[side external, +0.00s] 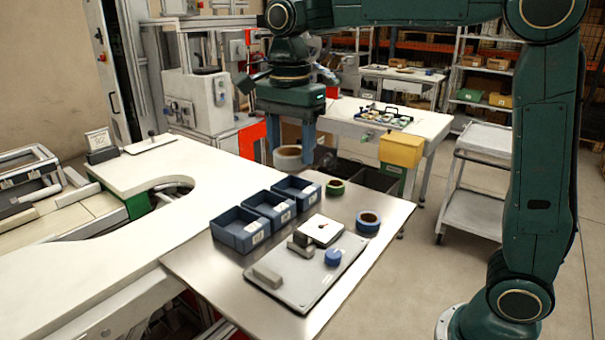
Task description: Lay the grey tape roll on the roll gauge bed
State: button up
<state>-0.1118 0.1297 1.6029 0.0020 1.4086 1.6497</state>
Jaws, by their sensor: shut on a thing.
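The grey tape roll (287,158) is a pale ring held between the fingers of my gripper (290,152). My gripper points down and is shut on the roll, in the air above the far end of the metal table, behind the blue bins. A flat grey plate (312,285) lies on the near part of the table and looks like the roll gauge bed. On it are a white square pad (320,230) with a small dark and red mark, grey blocks (300,241) and a blue round piece (333,257). The roll is well apart from the plate.
Three blue bins (240,234) stand in a row left of the plate. A blue tape roll (368,222) and a green tape roll (335,188) lie on the table to the right of the bins. A yellow box (401,150) stands behind. A white counter (110,220) adjoins on the left.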

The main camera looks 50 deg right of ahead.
jog(key=shift+m, duration=0.3)
jog(key=shift+s+a, duration=0.2)
jog(key=shift+a, duration=0.5)
jog(key=shift+s+a, duration=0.25)
jog(key=shift+a, duration=0.45)
jog(key=shift+s+a, duration=0.2)
jog(key=shift+a, duration=0.5)
send_over(285, 265)
notch_tip(285, 265, down, 16)
jog(key=shift+r, duration=0.2)
jog(key=shift+f, duration=0.15)
jog(key=shift+f, duration=2)
jog(key=shift+f, duration=0.1)
jog(key=o, duration=1)
jog(key=shift+c, duration=0.2)
